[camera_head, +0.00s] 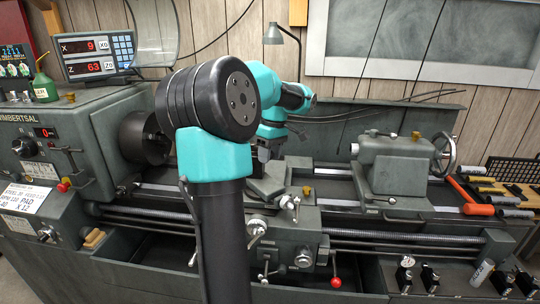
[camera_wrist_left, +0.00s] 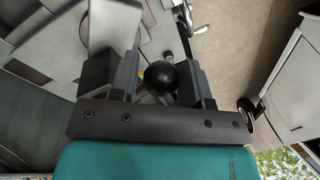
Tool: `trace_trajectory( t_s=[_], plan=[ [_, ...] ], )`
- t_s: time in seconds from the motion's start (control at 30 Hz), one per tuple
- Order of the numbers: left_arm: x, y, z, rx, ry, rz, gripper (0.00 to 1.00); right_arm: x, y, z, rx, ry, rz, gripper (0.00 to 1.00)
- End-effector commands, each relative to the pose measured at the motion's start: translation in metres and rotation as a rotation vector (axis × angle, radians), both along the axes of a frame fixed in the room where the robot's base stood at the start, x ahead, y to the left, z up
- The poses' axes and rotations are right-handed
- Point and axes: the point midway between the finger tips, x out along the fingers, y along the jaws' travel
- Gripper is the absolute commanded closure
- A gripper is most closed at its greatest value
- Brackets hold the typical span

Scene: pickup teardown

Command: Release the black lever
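The black lever shows as a round black knob (camera_wrist_left: 161,77) in the left wrist view. It sits between the two fingers of my left gripper (camera_wrist_left: 160,72), which stand apart on either side of it. The knob nearly fills the gap, and I cannot tell whether both fingers press on it. In the head view my left gripper (camera_head: 264,150) is low over the lathe carriage (camera_head: 296,232), mostly hidden behind my own teal and black arm. I cannot make out the black knob there. My right gripper is in neither view.
The chuck (camera_head: 143,139) is left of my arm and the tailstock (camera_head: 398,163) is to the right. A red-knobbed lever (camera_head: 336,282) hangs below the carriage. Tools lie on a board (camera_head: 515,195) at the far right. A lamp (camera_head: 273,34) stands behind.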

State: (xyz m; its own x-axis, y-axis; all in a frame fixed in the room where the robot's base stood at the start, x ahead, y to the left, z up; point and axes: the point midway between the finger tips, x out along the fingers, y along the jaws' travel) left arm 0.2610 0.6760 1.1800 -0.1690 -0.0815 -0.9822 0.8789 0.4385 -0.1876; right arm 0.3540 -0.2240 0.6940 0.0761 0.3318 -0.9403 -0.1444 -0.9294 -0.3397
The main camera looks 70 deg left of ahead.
Motion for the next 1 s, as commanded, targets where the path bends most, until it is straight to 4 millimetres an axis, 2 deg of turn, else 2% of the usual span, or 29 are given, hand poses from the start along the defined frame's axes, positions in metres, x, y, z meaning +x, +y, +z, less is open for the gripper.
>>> trace_trajectory(
  t_s=[0.03,0.17,0.57,0.77,1.0],
  plan=[
    [0.0,0.0,0.0,-0.001,0.001,-0.001,0.52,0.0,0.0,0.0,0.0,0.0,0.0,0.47],
    [0.0,0.0,-0.001,-0.002,0.001,-0.002,0.4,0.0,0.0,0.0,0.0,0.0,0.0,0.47],
    [0.001,0.0,0.006,-0.002,0.001,-0.003,0.4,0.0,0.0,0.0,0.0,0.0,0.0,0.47],
    [0.006,0.002,0.031,-0.001,-0.001,-0.003,0.4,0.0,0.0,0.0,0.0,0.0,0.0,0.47],
    [0.014,0.006,0.074,-0.002,0.0,-0.003,0.4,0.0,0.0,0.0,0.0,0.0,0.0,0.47]
  ],
)
